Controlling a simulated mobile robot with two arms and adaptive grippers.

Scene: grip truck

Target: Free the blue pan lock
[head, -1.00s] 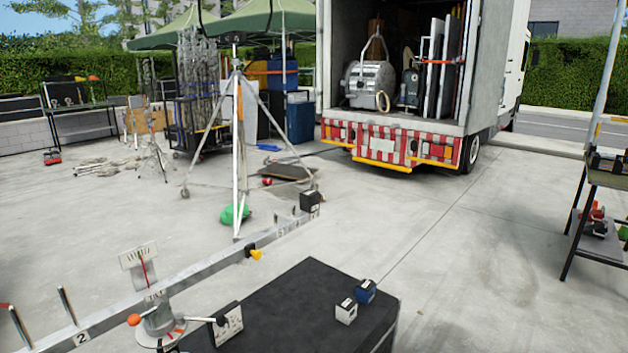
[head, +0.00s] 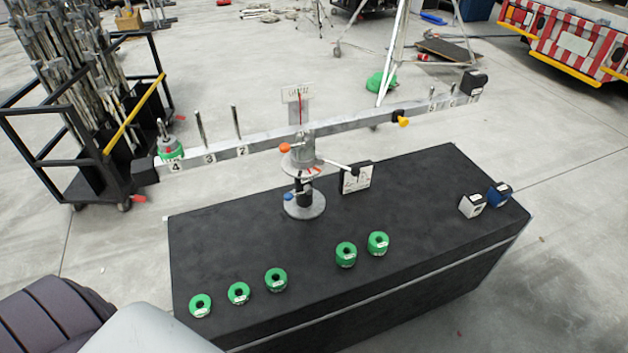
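The pan lock is a small blue knob (head: 289,196) low on the left side of a pivot post (head: 304,192). The post stands on a round grey base on a black case. Above it, a long grey beam (head: 355,128) lies across the pivot, its left end a little lower in the picture. Neither gripper is in view. Parts of my own body show at the lower left, apart from the knob.
The black case (head: 430,215) carries several green ring weights (head: 276,280) along its front, plus white (head: 472,206) and blue (head: 499,194) blocks at right. A green weight (head: 171,150) sits on the beam's left end. A rod cart (head: 85,110) stands at left.

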